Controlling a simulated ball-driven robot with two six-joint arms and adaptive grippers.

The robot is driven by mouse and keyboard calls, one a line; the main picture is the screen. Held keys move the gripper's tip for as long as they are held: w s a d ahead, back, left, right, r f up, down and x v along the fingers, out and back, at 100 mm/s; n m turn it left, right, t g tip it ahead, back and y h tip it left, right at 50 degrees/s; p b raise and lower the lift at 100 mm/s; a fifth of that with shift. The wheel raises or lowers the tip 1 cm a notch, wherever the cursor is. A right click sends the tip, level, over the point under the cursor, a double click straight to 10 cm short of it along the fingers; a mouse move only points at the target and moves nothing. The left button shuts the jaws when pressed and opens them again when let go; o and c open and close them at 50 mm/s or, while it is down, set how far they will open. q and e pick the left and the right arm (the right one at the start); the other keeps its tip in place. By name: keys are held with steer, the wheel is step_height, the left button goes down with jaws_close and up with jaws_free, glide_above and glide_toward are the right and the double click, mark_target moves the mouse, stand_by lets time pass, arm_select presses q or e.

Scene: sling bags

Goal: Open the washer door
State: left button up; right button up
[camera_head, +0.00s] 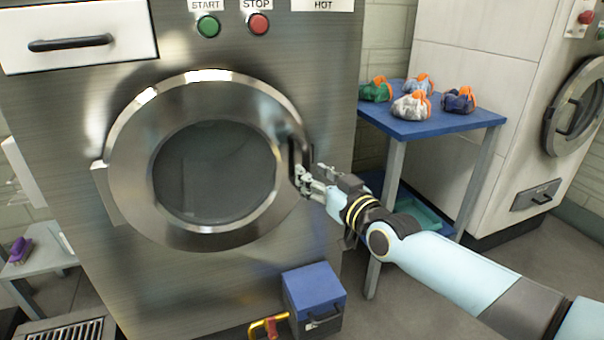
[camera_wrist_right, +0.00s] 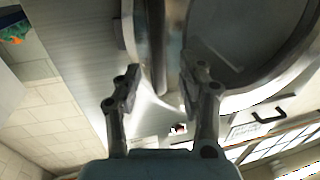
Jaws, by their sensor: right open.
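The washer door (camera_head: 128,165) is a round steel ring with a dark glass window (camera_head: 213,172), set in the washer's steel front, and it looks closed. Its dark upright handle (camera_head: 292,152) is on the ring's right side. My right gripper (camera_head: 303,177) is at the handle's lower part, reaching in from the right. In the right wrist view the door ring (camera_wrist_right: 262,97) fills the upper right. The handle (camera_wrist_right: 156,40) runs down between the two open fingers of the gripper (camera_wrist_right: 160,82); I cannot tell whether they touch it. My left gripper is in neither view.
A blue table (camera_head: 440,125) with several bundled bags stands right of the washer, behind my right arm. A blue box (camera_head: 313,290) and a yellow-red object (camera_head: 268,327) are on the floor below the door. A second machine (camera_head: 480,75) stands further right.

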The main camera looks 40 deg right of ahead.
mark_target(308, 170)
steer(key=shift+w+d+b, duration=0.1)
steer(key=shift+w+b, duration=0.5)
steer(key=shift+w, duration=1.3)
jaws_close()
